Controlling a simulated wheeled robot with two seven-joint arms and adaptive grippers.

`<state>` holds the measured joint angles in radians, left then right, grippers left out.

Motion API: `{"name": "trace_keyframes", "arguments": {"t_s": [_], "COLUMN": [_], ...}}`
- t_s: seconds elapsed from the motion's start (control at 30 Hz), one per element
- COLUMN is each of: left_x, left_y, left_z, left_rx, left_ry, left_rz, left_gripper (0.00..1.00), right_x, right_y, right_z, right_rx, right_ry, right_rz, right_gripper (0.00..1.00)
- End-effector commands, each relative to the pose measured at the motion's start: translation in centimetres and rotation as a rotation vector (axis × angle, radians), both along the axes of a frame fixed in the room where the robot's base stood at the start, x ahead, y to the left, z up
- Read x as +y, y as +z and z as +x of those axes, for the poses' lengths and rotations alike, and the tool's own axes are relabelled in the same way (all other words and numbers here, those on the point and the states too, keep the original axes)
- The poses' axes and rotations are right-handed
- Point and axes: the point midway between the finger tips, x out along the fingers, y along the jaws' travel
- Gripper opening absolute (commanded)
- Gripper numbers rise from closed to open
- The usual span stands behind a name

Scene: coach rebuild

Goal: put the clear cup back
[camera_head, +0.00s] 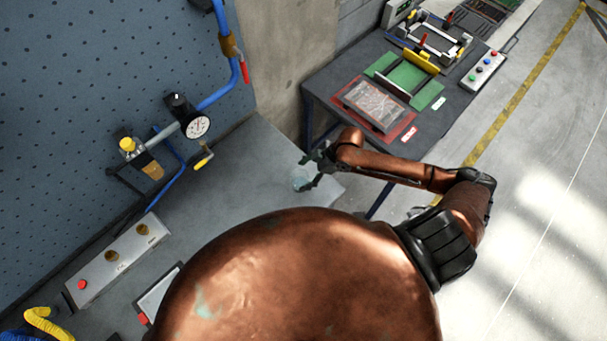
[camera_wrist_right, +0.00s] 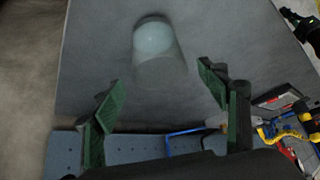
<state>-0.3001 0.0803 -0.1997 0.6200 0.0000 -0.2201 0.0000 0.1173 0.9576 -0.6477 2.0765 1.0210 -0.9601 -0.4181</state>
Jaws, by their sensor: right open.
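The clear cup (camera_head: 301,177) stands on the grey bench (camera_head: 240,165) near its right end in the head view. In the right wrist view the cup (camera_wrist_right: 158,55) is a pale, see-through cylinder ahead of the fingertips and between their lines. My right gripper (camera_head: 312,170) is open right beside the cup in the head view. In the wrist view its green-padded fingers (camera_wrist_right: 162,88) are spread wide, with nothing held between them. I cannot tell whether a finger touches the cup.
A dark table (camera_head: 435,120) with a red-edged board (camera_head: 374,105) and a green mat (camera_head: 410,78) stands behind my right arm. A gauge (camera_head: 197,125) and blue pipes are on the wall side. A control box (camera_head: 118,260) lies at left. The bench around the cup is clear.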

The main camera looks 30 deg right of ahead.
Motion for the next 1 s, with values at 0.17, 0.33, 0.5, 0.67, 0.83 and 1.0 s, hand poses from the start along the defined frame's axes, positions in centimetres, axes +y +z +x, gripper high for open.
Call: {"name": "trace_keyframes", "arguments": {"t_s": [0.17, 0.33, 0.5, 0.67, 0.83, 1.0], "left_x": [0.0, 0.0, 0.0, 0.0, 0.0, 0.0], "left_y": [-0.5, -1.0, -1.2, -1.3, -1.3, -1.3], "left_z": [0.0, 0.0, 0.0, 0.0, 0.0, 0.0], "left_rx": [0.0, 0.001, 0.001, 0.001, 0.001, 0.0], "left_ry": [0.0, 0.0, 0.0, 0.0, 0.0, -0.001], "left_rz": [0.0, 0.0, 0.0, 0.0, 0.0, 0.0], "left_gripper": [0.0, 0.0, 0.0, 0.0, 0.0, 0.0], "right_x": [-1.8, -3.6, -4.9, -5.5, -5.6, -5.7], "right_y": [2.5, 5.6, 8.0, 9.2, 9.5, 9.4], "right_z": [-0.7, -1.5, -2.1, -2.4, -2.5, -2.3], "right_rx": [-0.003, 0.0, 0.0, 0.001, 0.0, -0.001], "right_ry": [0.0, 0.001, 0.0, 0.0, 0.0, -0.006], "right_rz": [-0.006, -0.006, -0.005, -0.002, -0.001, 0.002], "right_gripper": [0.68, 0.68, 0.68, 0.68, 0.68, 0.68]}}
